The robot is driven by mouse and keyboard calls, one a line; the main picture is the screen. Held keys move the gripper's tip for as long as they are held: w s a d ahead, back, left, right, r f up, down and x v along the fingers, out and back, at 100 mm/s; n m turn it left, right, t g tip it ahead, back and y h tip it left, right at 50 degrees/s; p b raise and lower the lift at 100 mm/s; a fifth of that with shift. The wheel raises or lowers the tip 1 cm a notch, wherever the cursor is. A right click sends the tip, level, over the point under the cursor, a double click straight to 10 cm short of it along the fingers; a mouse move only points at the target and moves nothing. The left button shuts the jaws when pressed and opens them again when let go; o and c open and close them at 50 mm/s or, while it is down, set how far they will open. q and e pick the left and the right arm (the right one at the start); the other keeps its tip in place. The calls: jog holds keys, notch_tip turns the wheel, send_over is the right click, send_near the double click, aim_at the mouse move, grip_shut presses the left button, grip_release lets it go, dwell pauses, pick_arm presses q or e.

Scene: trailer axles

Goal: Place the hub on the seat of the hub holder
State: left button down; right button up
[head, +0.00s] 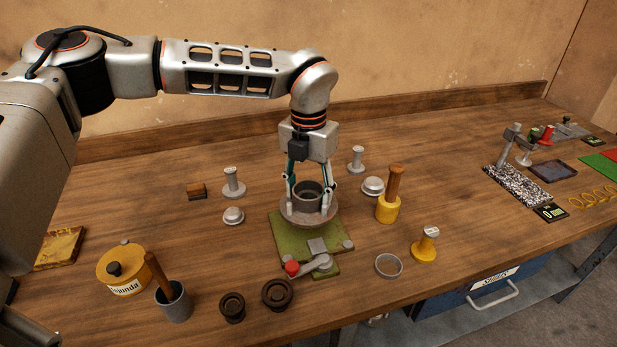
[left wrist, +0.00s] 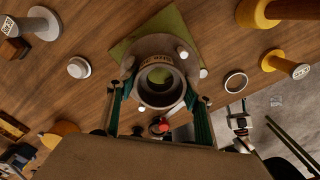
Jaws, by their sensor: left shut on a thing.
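The hub (head: 309,213) is a grey-brown part with a wide round flange and an upright hollow collar. My left gripper (head: 310,200) points down, with a finger on each side of the collar, shut on the hub. The hub holder (head: 283,238) is a green plate with a grey clamp lever and a red knob, lying on the bench. The hub is over the plate's back part and hides the seat. I cannot tell whether it touches. In the left wrist view, the hub (left wrist: 160,50) is between the fingers, with the green plate (left wrist: 178,22) behind it. My right gripper is not in view.
Two dark rings (head: 277,293), a grey cup (head: 174,303) and a yellow tin (head: 122,270) stand at front left. A yellow wooden-handled tool (head: 389,207), a yellow stamp (head: 425,246) and a thin ring (head: 389,265) are on the right. Grey posts (head: 234,184) stand behind.

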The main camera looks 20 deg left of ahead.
aim_at(309, 198)
pick_arm(q)
jog(key=shift+w+f, duration=0.1)
jog(key=shift+f, duration=2.05)
jog(key=shift+f, duration=0.1)
jog(key=c, duration=1)
grip_release()
jog(key=shift+f, duration=0.15)
jog(key=shift+o, duration=0.2)
notch_tip(309, 198, up, 12)
jog(key=shift+r+b, duration=0.15)
jog(key=shift+b, duration=0.2)
